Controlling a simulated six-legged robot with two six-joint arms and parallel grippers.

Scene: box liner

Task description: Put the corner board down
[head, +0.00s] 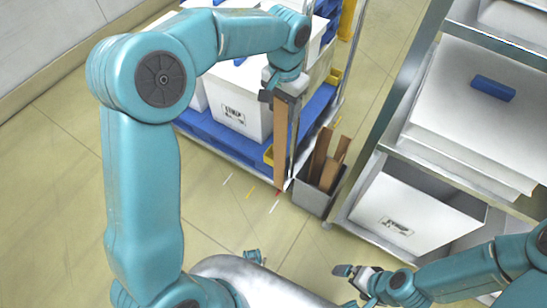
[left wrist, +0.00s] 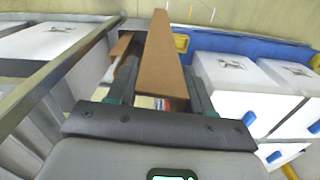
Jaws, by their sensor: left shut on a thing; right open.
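The corner board (head: 280,135) is a long brown strip that hangs nearly upright below my left gripper (head: 282,92) in the head view. My left gripper is shut on its upper part. In the left wrist view the board (left wrist: 162,55) stands out between the two fingers. Its lower end is beside the blue-decked cart, left of a grey bin (head: 313,199) that holds other brown boards (head: 325,165). I cannot tell whether that end touches anything. My right gripper (head: 350,285) is open and empty at the lower right, far from the board.
The cart (head: 210,128) carries white boxes (head: 240,100) with printed labels. A metal shelf (head: 385,150) on the right holds white boxes, one with a blue item (head: 493,88) on top. The tiled floor left of the cart is clear.

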